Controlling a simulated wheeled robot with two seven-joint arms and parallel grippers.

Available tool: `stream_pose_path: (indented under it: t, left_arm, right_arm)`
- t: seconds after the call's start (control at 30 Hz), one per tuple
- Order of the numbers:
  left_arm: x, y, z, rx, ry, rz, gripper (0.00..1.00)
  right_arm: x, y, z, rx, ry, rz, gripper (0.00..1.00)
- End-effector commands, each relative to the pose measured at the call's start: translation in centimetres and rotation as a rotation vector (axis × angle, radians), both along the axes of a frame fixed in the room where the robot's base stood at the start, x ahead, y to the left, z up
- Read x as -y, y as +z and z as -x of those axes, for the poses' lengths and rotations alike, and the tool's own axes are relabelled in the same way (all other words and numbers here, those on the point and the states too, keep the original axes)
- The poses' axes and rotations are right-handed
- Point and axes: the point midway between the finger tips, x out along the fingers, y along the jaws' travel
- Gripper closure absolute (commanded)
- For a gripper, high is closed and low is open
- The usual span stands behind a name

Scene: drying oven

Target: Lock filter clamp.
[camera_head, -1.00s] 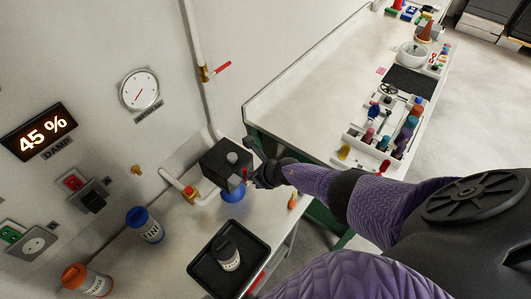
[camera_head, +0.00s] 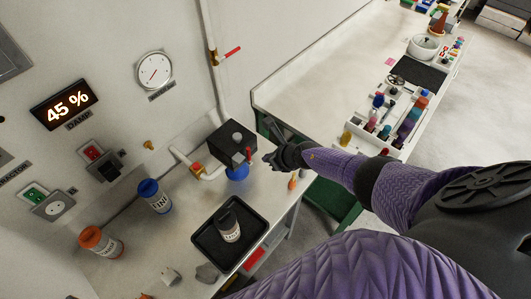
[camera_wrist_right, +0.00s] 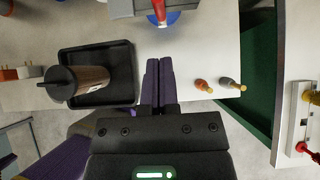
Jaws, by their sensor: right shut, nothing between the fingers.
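The filter unit is a black box (camera_head: 231,146) on the white bench by the wall, with a blue round part (camera_head: 237,173) under it. A red lever (camera_head: 249,154) stands upright on its right side. In the right wrist view the red lever (camera_wrist_right: 159,11) and blue part (camera_wrist_right: 172,18) show at the top edge. My right gripper (camera_head: 271,158) is just right of the lever, apart from it. In the wrist view its fingers (camera_wrist_right: 159,62) are together with nothing between them, pointing toward the lever. My left gripper is not in view.
Blue-lidded (camera_head: 154,196) and orange-lidded (camera_head: 101,243) jars stand to the left. Two small pegs (camera_wrist_right: 204,85) (camera_wrist_right: 231,84) stand near the bench edge. A second bench (camera_head: 330,93) is behind.

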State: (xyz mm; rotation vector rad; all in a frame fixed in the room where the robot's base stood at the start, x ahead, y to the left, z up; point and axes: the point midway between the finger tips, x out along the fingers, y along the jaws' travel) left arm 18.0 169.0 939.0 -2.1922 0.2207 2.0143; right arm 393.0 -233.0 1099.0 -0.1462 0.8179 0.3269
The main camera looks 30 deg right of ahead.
Motion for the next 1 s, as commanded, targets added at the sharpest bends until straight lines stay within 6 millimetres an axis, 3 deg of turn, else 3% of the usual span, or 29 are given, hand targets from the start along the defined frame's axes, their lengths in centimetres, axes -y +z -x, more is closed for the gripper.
stream_pose_path:
  t: [0.03, 0.1, 0.3, 0.87, 0.97, 1.0]
  left_arm:
    - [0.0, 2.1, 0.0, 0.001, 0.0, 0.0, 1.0]
    - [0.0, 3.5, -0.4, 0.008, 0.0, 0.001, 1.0]
    - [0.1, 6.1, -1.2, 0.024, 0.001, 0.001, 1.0]
    - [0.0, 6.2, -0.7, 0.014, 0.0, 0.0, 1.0]
    - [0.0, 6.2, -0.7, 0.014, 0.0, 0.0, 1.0]
    - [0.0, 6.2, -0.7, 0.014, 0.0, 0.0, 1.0]
  right_arm:
    - [0.1, 2.1, 0.3, -0.001, 0.001, 0.001, 1.0]
    - [0.2, 3.4, 0.6, -0.002, 0.0, 0.001, 1.0]
    - [0.5, 5.9, 1.3, -0.003, 0.001, 0.0, 1.0]
    - [0.5, 6.0, 1.5, -0.004, -0.001, -0.001, 1.0]
    - [-1.5, 6.6, 1.2, 0.04, -0.061, -0.096, 1.0]
    - [-3.5, 7.4, 0.9, 0.082, -0.137, -0.207, 1.0]
